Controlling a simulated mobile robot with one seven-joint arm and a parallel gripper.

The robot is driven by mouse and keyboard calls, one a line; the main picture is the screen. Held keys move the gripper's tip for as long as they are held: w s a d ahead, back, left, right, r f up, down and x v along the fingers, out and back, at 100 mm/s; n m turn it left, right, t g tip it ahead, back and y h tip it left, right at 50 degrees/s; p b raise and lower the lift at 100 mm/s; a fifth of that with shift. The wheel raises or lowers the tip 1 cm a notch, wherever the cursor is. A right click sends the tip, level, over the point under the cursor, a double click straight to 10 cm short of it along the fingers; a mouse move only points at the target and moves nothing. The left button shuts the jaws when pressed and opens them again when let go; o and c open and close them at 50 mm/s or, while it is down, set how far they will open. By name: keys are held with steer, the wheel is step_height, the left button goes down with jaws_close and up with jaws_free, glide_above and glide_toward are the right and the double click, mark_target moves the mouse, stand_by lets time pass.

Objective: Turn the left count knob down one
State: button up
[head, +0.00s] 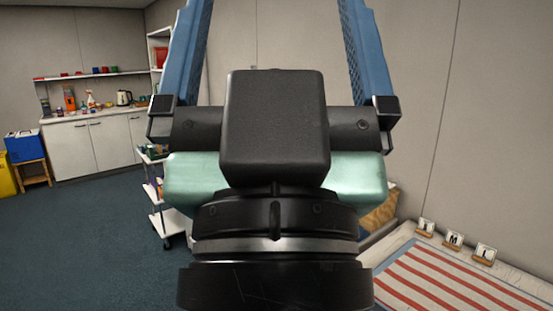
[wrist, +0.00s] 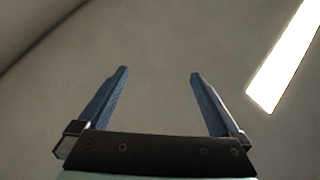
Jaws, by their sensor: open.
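My gripper (wrist: 158,72) is open in the wrist view, with two blue fingers spread wide and nothing between them. In the head view my gripper fills the middle of the picture, its blue fingers pointing up and running out of the top edge. The wrist view shows only a plain pale surface beyond the fingers and a bright white strip (wrist: 285,65) at the right. No count knob can be made out in either view; my arm hides a large part of the head view.
A white counter (head: 95,145) with bottles and a kettle (head: 124,98) stands at the far left. A white cart (head: 172,222) is partly hidden behind my arm. A red-striped mat (head: 440,280) with small lettered cards (head: 455,239) lies at lower right. Dark floor (head: 80,240) is clear at left.

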steer(key=shift+r, duration=0.55)
